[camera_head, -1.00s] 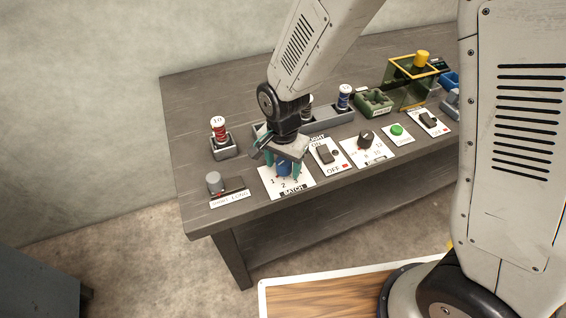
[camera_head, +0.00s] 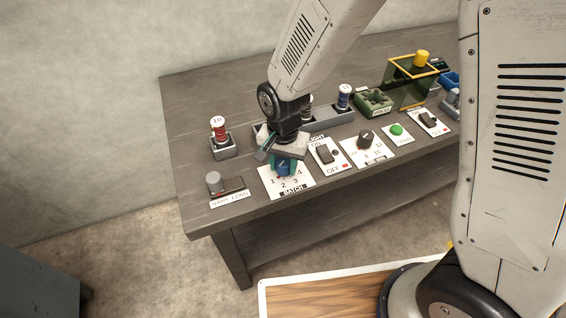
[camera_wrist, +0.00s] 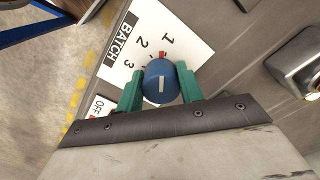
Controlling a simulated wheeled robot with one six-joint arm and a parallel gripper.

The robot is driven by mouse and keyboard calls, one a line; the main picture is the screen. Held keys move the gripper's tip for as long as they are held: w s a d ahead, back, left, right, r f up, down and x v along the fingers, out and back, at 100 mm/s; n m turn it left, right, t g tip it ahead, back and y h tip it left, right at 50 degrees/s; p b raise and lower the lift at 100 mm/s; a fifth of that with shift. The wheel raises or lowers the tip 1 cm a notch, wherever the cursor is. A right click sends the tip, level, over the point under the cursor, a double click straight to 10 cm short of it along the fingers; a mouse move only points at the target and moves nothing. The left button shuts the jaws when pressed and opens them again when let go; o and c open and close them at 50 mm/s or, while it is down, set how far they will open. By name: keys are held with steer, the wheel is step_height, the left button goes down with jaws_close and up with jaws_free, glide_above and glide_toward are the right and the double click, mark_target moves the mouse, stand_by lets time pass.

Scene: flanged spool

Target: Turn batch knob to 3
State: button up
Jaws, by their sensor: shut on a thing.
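The batch knob (camera_wrist: 161,80) is a round blue knob with a white line on its top. It sits on a white plate (camera_wrist: 185,30) printed BATCH with the numerals 1, 2 and 3 in the wrist view. A small red mark shows at the knob's edge, near 1 and 2; the white line points roughly the same way. My gripper (camera_wrist: 160,90) has its green fingers shut on the knob from both sides. In the head view the knob (camera_head: 283,169) is partly hidden by my gripper, which comes down from above.
A grey knob (camera_head: 214,182) and a red spool (camera_head: 219,133) stand to the left. To the right are the light switch (camera_head: 326,155), a black dial (camera_head: 365,138), a green button (camera_head: 397,130) and another switch (camera_head: 428,118). A grey metal part (camera_wrist: 298,62) is close in the wrist view.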

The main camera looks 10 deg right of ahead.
steer(key=n, duration=0.4)
steer(key=shift+d+n, duration=0.1)
steer(key=shift+n, duration=0.2)
steer(key=n, duration=0.3)
steer(key=shift+d+n, duration=0.1)
steer(key=shift+n, duration=0.2)
steer(key=n, duration=0.3)
steer(key=shift+w+d+n, duration=0.1)
steer(key=shift+n, duration=1.9)
steer(key=o, duration=1)
